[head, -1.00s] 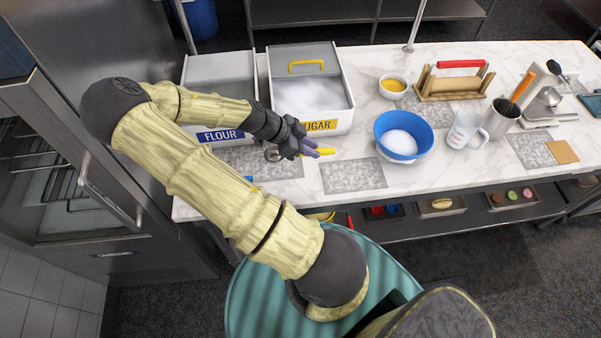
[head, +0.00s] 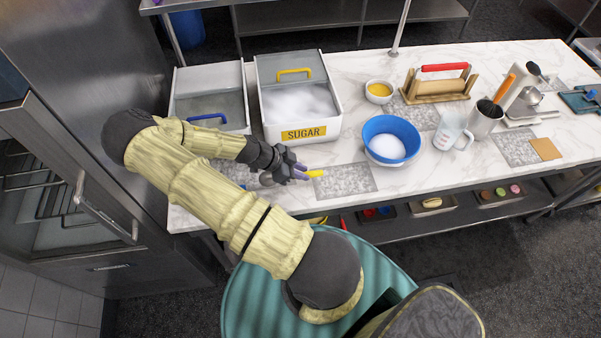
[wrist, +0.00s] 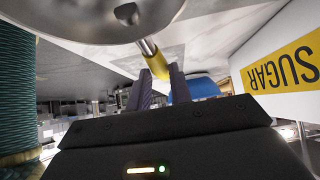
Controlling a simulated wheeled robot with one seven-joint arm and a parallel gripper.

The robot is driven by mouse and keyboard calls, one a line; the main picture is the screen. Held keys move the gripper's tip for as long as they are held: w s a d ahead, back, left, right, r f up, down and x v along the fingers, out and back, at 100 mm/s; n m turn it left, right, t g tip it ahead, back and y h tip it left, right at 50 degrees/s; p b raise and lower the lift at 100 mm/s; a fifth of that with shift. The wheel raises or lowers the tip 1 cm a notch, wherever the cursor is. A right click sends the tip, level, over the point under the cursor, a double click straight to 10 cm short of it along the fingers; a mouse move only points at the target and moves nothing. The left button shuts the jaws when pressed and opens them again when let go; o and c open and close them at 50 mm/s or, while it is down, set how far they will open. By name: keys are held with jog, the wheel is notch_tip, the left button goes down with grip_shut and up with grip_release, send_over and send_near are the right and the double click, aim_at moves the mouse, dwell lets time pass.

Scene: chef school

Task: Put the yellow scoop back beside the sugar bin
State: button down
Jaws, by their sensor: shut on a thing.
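My gripper (head: 299,173) is shut on the yellow scoop, with its purple fingers around the yellow handle (head: 316,174). The handle also shows between the fingers in the wrist view (wrist: 156,62). The scoop's metal bowl (wrist: 85,22) fills the top left of that view. In the head view the scoop is partly hidden by my gripper. The sugar bin (head: 325,127) is white with a yellow SUGAR label and stands just behind my gripper. Its labelled wall is at the right in the wrist view (wrist: 285,42). I cannot tell whether the scoop touches the counter.
The flour bin (head: 180,92) stands left of the sugar bin, partly behind my arm. A grey speckled mat (head: 345,182) lies right of my gripper. A blue bowl (head: 388,128) of white contents and a measuring jug (head: 446,135) stand farther right. The counter's front edge is close.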

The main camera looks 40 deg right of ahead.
jog(key=shift+f, duration=0.95)
jog(key=c, duration=1.3)
grip_release()
jog(key=shift+o, duration=0.2)
jog(key=shift+r, duration=0.1)
jog(key=b+v, duration=0.4)
jog(key=v, duration=0.8)
jog(key=shift+w, duration=0.1)
jog(key=shift+s, duration=0.2)
